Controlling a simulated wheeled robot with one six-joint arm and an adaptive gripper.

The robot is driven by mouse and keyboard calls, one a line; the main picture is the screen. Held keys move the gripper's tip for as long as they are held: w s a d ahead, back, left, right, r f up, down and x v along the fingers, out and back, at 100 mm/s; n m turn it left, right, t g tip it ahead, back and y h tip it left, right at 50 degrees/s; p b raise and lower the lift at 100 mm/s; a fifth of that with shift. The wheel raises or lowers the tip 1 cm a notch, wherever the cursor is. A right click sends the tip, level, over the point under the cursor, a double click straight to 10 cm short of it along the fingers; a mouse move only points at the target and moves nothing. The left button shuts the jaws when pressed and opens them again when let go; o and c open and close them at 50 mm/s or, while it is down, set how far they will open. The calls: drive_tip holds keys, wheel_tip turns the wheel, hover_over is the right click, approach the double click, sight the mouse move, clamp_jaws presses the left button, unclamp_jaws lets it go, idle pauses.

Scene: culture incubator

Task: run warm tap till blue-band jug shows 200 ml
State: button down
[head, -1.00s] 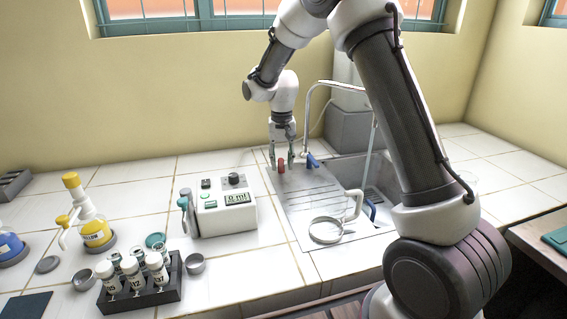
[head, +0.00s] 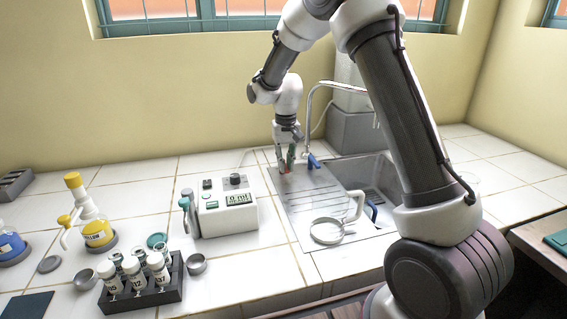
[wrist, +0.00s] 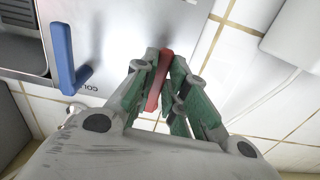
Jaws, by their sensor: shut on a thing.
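My gripper (head: 289,163) is shut on the red tap lever (wrist: 158,80) behind the sink's drainboard; its fingers hide most of the lever in the head view. The blue lever (head: 313,160) stands to the right, apart from my gripper, and shows beside a cold label in the wrist view (wrist: 62,55). The curved spout (head: 309,110) reaches over the basin, and no stream shows below it. A blue curved part (head: 371,212), perhaps of the blue-band jug, shows at the basin's near edge, partly behind my arm. Its level and marks cannot be read.
My arm crosses the basin's right side.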

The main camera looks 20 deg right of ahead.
sight(286, 166)
drive_tip(key=shift+d+n, duration=0.15)
drive_tip(key=shift+n, duration=0.15)
drive_tip(key=c, duration=1.4)
unclamp_jaws()
drive_tip(key=shift+c, duration=0.2)
wheel_tip(286, 166, up, 12)
